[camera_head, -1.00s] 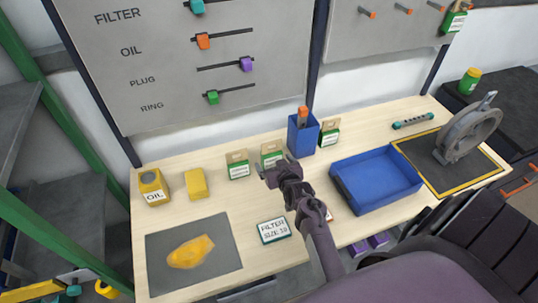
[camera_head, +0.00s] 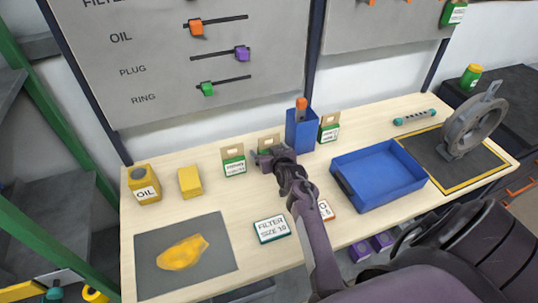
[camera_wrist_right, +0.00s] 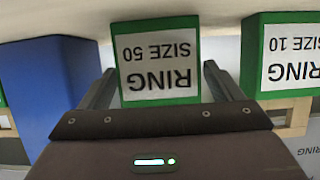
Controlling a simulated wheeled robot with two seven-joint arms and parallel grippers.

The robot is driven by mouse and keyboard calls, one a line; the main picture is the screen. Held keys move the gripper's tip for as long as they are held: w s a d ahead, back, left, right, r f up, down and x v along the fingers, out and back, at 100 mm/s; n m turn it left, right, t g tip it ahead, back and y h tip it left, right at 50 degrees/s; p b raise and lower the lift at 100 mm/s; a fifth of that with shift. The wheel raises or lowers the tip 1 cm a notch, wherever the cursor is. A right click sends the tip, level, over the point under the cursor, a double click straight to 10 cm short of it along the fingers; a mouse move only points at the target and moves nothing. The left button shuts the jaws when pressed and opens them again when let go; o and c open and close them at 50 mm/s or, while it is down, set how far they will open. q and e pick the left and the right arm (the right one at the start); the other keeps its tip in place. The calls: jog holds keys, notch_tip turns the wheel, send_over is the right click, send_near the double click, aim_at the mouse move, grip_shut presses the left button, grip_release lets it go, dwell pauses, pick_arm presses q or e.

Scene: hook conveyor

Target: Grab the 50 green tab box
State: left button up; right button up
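The green-and-white "RING SIZE 50" box (camera_wrist_right: 158,62) shows upside down in the right wrist view, between the two fingers of my right gripper (camera_wrist_right: 160,80). The fingers are apart, one on each side of the box, and a gap shows on the right side. In the head view my right gripper (camera_head: 265,158) is in front of this box (camera_head: 268,142) and hides its lower part. The box stands upright on the table (camera_head: 210,215). My left gripper is not in view.
The "RING SIZE 10" box (camera_head: 233,164) stands to its left and a blue bin (camera_head: 301,134) to its right, with another green-label box (camera_head: 329,130) beyond. A blue tray (camera_head: 376,207) and a filter box (camera_head: 271,229) lie nearer. A yellow block (camera_head: 190,182) stands further left.

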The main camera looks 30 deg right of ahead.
jog(key=c, duration=0.9)
